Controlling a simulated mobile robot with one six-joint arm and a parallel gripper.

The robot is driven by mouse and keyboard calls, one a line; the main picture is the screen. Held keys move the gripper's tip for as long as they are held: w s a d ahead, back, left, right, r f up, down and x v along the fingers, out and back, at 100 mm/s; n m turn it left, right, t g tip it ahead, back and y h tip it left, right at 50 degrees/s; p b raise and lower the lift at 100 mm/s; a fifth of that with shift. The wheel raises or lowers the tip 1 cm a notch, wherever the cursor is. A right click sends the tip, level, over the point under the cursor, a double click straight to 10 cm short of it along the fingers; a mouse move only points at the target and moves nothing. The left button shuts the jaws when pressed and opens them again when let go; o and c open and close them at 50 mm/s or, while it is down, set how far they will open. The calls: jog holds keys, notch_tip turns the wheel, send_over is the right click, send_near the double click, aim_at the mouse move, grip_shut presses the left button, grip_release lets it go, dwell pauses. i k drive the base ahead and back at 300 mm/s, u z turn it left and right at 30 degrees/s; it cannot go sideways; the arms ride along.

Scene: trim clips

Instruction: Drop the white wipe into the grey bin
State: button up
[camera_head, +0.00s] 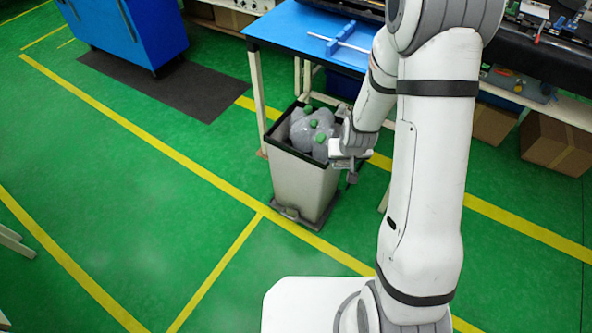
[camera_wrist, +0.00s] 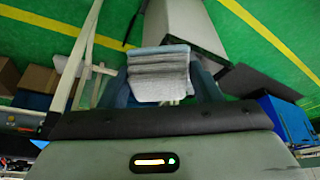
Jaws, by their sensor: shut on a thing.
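The grey bin (camera_head: 303,189) stands on the green floor in the middle of the head view, with a dark rim. Clear bottles with green caps (camera_head: 312,131) fill its top. My gripper (camera_head: 347,158) is at the bin's right rim in the head view. In the wrist view my gripper is shut on the folded white wipe (camera_wrist: 160,74), which shows as stacked layers between the two fingers. The bin's pale wall (camera_wrist: 183,22) shows beyond the wipe there. In the head view I cannot clearly tell the wipe from the gripper.
A blue-topped table (camera_head: 292,22) stands right behind the bin, its leg (camera_head: 258,95) close to the bin. A blue cabinet (camera_head: 128,32) stands at upper left. Cardboard boxes (camera_head: 556,144) sit under the bench at right. The floor left of the bin is clear.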

aim_at(312, 152)
jog(key=u, duration=0.25)
jog(key=i, duration=1)
jog(key=z, duration=0.05)
